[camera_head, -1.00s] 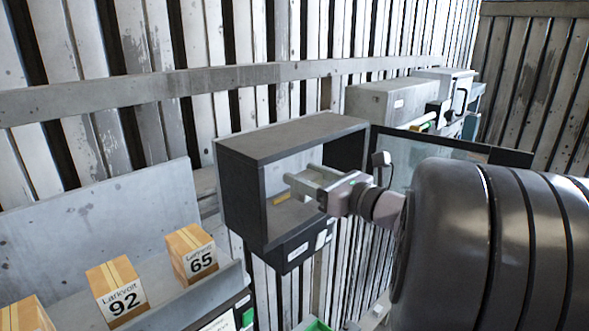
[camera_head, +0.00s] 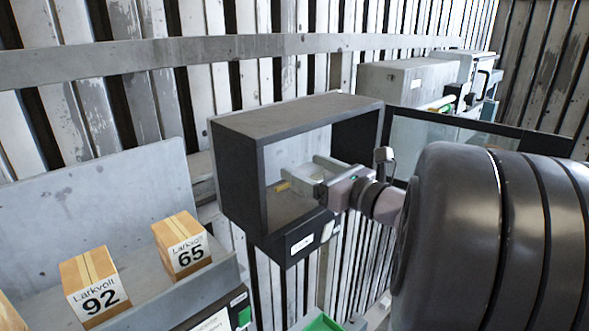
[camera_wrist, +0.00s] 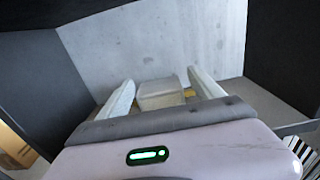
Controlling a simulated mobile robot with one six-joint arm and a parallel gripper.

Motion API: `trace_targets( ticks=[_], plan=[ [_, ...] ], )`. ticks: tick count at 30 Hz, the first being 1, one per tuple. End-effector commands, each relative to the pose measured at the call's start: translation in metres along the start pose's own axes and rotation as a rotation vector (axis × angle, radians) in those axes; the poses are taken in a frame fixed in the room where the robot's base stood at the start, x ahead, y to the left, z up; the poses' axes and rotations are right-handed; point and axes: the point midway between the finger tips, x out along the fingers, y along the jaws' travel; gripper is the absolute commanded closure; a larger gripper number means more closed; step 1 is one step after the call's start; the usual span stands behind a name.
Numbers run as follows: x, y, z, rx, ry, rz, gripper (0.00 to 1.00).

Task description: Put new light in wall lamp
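The wall lamp appears to be a dark, open-fronted box (camera_head: 232,173) on the wall, with its glass-paned door (camera_head: 450,140) swung out to the right. My gripper (camera_head: 300,178) reaches into it, near the inner floor. In the wrist view, my gripper (camera_wrist: 161,92) has its two pale fingers spread apart. A pale, blocky piece (camera_wrist: 160,93) shows between them, with visible gaps on both sides. A small yellow piece (camera_wrist: 189,92) shows beside and behind it. Two Larkvoll cartons, marked 92 (camera_head: 95,288) and 65 (camera_head: 181,245), stand at the left.
The cartons stand on a grey shelf (camera_head: 115,200) with a tall back panel; a third is cut off at the left edge. A grey wall cabinet (camera_head: 405,82) is behind the door.

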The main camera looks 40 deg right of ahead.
Motion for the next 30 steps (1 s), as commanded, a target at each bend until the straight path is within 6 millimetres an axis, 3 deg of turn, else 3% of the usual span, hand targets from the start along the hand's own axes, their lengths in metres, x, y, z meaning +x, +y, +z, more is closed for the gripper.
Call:
trace_targets(
  ticks=[7, 21, 25, 30],
  plan=[
    [-0.002, 0.0, 0.005, -0.001, 0.0, -0.001, 0.24],
    [-0.106, -0.001, 0.001, -0.001, -0.001, -0.004, 0.24],
    [-0.119, -0.001, 0.002, 0.0, 0.0, -0.001, 0.24],
    [-0.12, 0.0, 0.003, 0.0, 0.0, 0.001, 0.24]
  ],
)
